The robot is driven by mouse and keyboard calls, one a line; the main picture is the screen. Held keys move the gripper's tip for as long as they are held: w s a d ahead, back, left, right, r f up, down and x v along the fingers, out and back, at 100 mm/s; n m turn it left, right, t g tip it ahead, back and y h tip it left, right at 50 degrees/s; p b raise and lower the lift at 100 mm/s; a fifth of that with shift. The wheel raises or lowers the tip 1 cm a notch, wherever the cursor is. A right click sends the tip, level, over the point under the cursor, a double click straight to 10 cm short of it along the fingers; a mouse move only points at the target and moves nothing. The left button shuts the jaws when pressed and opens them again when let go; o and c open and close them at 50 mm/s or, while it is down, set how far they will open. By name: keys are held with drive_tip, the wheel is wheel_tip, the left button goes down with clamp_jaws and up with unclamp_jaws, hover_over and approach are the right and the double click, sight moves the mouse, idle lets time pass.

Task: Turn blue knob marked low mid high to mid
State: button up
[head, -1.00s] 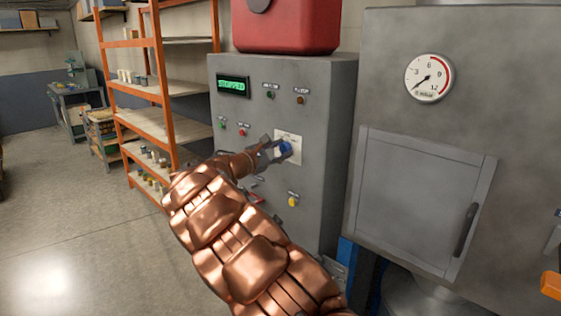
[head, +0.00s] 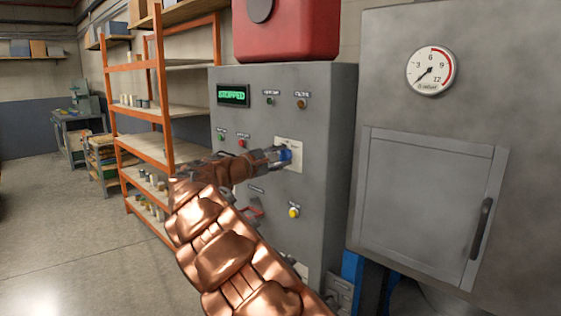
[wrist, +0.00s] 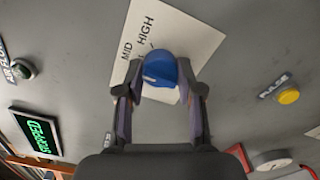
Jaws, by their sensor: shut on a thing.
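The blue knob (wrist: 160,70) sits on a pale label plate (wrist: 182,28) on the grey control cabinet. In the wrist view the words MID and HIGH show on the plate; LOW is hidden. A pale mark shows on the knob's near face, but I cannot tell which word it points to. In the head view the knob (head: 286,155) shows at the tip of my arm. My gripper (wrist: 160,92) has a finger on each side of the knob and is shut on it.
The cabinet also has a green display reading STOPPED (head: 233,95), small indicator lamps and a yellow button (head: 294,212). A grey oven-like unit with a dial gauge (head: 431,70) stands at right. An orange shelf rack (head: 160,100) stands at left.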

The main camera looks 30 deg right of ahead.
drive_tip(key=o, duration=1.1)
drive_tip(key=shift+o, duration=0.2)
drive_tip(key=shift+a, duration=0.1)
drive_tip(key=v, duration=1.2)
